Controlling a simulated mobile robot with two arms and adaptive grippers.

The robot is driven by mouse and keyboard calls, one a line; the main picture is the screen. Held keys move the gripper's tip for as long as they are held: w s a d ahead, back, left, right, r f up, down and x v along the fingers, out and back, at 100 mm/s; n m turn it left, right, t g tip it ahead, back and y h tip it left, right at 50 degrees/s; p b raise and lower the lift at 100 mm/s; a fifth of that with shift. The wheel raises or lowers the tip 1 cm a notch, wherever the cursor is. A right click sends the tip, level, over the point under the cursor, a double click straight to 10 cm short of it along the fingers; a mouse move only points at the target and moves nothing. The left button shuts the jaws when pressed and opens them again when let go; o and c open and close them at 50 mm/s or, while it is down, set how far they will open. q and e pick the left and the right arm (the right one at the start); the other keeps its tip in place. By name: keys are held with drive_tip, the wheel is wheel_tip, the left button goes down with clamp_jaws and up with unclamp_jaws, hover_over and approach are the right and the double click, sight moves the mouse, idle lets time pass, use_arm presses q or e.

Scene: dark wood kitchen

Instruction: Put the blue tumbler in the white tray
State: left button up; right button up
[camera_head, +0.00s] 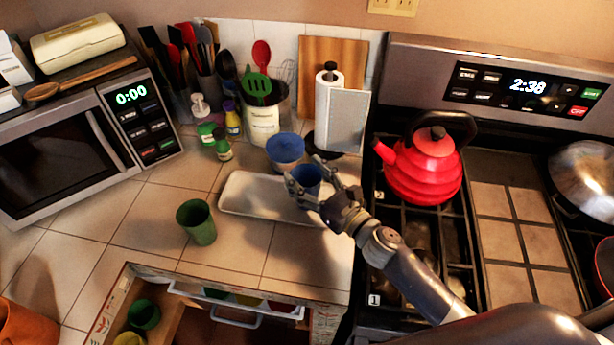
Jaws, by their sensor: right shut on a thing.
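The blue tumbler (308,178) is between the fingers of my right gripper (314,186), which is shut on it. The tumbler looks upright and is over the right part of the white tray (245,193). I cannot tell whether its base touches the tray, since the gripper hides its lower part. The tray is a long shallow rectangle on the tiled counter, and the part of it that shows is empty. My left gripper is not in view.
A green tumbler (196,222) stands in front of the tray. A red kettle (422,170) sits on the stove to the right. An open drawer (215,318) with cups lies below.

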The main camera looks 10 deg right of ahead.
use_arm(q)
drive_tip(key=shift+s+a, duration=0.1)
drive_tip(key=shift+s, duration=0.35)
use_arm(e)
drive_tip(key=shift+f, duration=0.2)
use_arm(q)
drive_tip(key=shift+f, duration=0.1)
use_arm(e)
drive_tip(key=shift+f, duration=0.2)
drive_tip(key=o, duration=1.2)
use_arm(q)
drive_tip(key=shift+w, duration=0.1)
use_arm(e)
drive_tip(key=shift+s+r, duration=0.15)
use_arm(q)
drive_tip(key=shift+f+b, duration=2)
drive_tip(key=shift+b, duration=0.05)
use_arm(e)
drive_tip(key=v, duration=1.2)
